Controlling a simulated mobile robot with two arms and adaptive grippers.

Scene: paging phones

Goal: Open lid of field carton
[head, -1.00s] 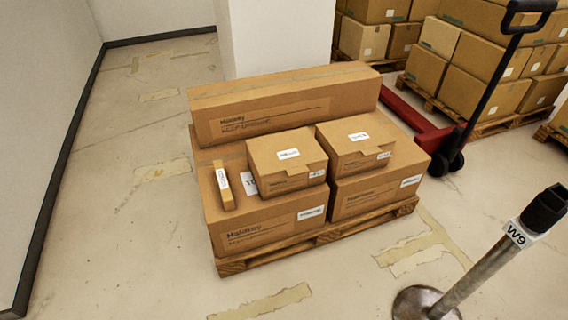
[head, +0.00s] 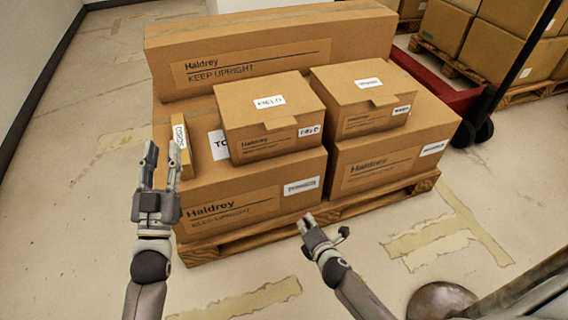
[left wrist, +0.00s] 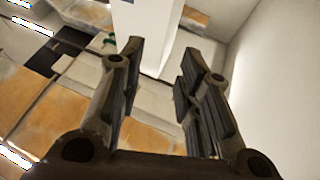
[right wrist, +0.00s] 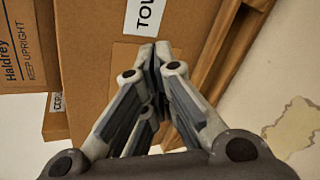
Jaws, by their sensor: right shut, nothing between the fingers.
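The field carton (head: 262,142) is a small brown box labelled FIELD on its top and front. Its lid (head: 240,97) is shut, with a tab hanging over the front edge. It stands on a larger brown carton (head: 240,180). My left gripper (head: 161,152) is open and empty, left of the field carton and in front of a thin upright box; its fingers stand apart in the left wrist view (left wrist: 165,55). My right gripper (head: 304,224) is shut and empty, low in front of the pallet, below the field carton. The right wrist view (right wrist: 155,50) shows its fingertips together before a brown carton face.
A similar small carton (head: 350,112) stands right of the field carton. A long carton (head: 300,50) lies behind. The thin box (head: 178,148) stands at the left. All rest on a wooden pallet (head: 350,217). A metal post (head: 510,290) stands at front right; floor at left is clear.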

